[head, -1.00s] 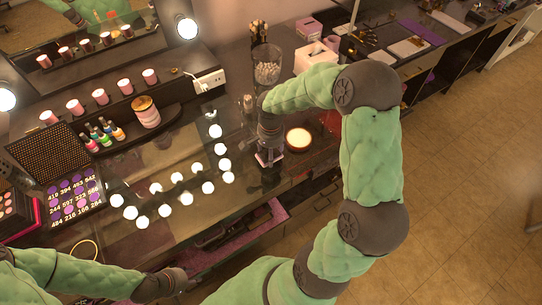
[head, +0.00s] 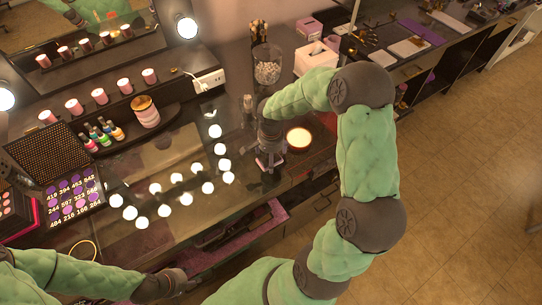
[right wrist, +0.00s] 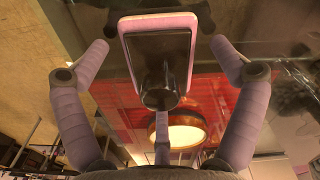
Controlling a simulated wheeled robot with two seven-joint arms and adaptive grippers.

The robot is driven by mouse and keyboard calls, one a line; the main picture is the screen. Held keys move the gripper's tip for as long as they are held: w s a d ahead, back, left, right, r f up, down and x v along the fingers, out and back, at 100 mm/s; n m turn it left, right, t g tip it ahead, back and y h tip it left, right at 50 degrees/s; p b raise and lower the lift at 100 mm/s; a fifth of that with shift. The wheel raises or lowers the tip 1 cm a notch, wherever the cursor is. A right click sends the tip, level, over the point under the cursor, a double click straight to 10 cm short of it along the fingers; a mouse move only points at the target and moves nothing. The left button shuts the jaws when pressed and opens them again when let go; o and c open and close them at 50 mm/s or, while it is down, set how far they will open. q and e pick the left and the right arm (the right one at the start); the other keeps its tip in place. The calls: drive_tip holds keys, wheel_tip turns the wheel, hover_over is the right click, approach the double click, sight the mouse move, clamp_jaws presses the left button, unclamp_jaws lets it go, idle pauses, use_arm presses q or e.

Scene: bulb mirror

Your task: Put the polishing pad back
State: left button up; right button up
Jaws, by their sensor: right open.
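The polishing pad (right wrist: 178,22) shows in the right wrist view as a pink-edged rectangle with a dark face and a dark round knob. It lies between and just beyond the spread fingers of my right gripper (right wrist: 162,62), which is open. In the head view my right gripper (head: 268,156) points down at the glass-topped counter, and mostly hides the pad. Whether the fingers touch the pad is unclear. My left gripper (head: 172,284) is low at the counter's front edge, dark and small; its jaws cannot be made out.
A glowing round candle (head: 299,138) stands right of my right gripper. A glass jar (head: 267,72) and a tissue box (head: 316,58) stand behind. An open drawer (head: 240,237) is in front. A numbered palette (head: 73,202) lies left.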

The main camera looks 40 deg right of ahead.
drive_tip(key=shift+r, duration=0.1)
drive_tip(key=shift+r, duration=0.25)
wheel_tip(320, 180, up, 12)
drive_tip(key=shift+f+p, duration=0.15)
drive_tip(key=shift+p, duration=0.6)
